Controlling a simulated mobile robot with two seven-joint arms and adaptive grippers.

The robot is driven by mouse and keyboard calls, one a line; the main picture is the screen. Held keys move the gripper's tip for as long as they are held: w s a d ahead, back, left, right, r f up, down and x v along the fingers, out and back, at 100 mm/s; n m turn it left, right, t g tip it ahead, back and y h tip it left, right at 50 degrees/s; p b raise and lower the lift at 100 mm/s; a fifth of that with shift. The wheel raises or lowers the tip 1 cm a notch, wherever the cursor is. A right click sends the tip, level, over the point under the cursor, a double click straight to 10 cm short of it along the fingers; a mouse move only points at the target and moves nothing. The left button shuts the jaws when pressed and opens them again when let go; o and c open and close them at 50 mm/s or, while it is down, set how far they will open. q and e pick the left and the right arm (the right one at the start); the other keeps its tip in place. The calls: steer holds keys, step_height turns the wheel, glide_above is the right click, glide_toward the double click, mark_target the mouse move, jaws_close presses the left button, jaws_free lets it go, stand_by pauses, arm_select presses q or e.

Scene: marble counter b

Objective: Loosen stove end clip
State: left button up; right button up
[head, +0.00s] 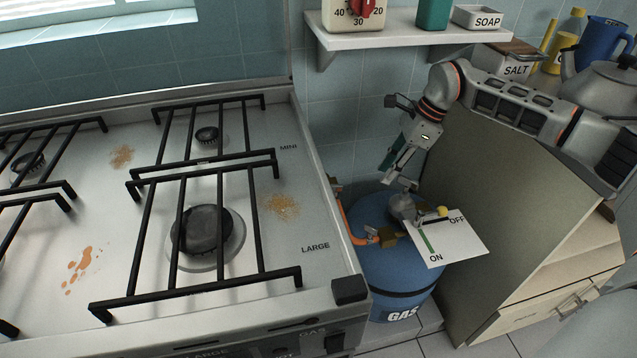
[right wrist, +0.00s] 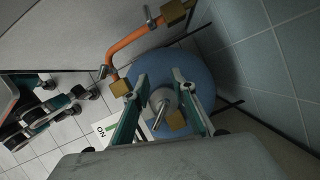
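An orange gas hose (head: 352,230) runs from the stove's right side to a brass fitting (head: 389,236) on the blue gas cylinder (head: 393,277). In the right wrist view, the hose (right wrist: 128,40) has a small metal clip (right wrist: 150,19) near the upper brass fitting (right wrist: 173,13) and another clip (right wrist: 103,72) near the lower brass fitting (right wrist: 119,88). My right gripper (head: 400,178) points down above the cylinder. Its fingers (right wrist: 162,82) are apart, with the grey regulator (right wrist: 163,108) showing between them.
An ON/OFF card (head: 455,238) with a green mark sits by the regulator. The stove (head: 315,215) is left, a wooden cabinet (head: 500,200) right. A shelf (head: 400,38) hangs above, with a red-dialled timer (head: 352,14). The gap between stove and cabinet is narrow.

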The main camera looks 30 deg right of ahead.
steer(key=b, duration=0.2)
glide_above(332, 185)
steer(key=s+d, duration=0.1)
steer(key=d, duration=0.1)
steer(key=shift+n, duration=0.3)
steer(key=b+x, duration=0.1)
steer(key=x, duration=0.3)
steer(key=shift+s+d+f, duration=0.1)
steer(key=shift+s+d, duration=0.05)
arm_select(q)
steer(key=shift+w+d+r+n+t+h, duration=0.2)
steer(key=shift+w+d+r, duration=0.15)
steer(key=shift+d+r, duration=0.25)
steer(key=shift+w+d+r+n+t+h, duration=0.1)
steer(key=shift+w+d+r+n+h, duration=0.1)
steer(key=shift+w+d+r, duration=0.35)
arm_select(e)
steer(key=shift+a+f, duration=0.2)
steer(key=shift+a, duration=0.05)
arm_select(q)
steer(key=shift+s+d+f, duration=0.1)
steer(key=shift+s+d, duration=0.05)
steer(key=shift+s, duration=0.05)
steer(key=shift+s+f, duration=0.1)
arm_select(e)
jaws_close()
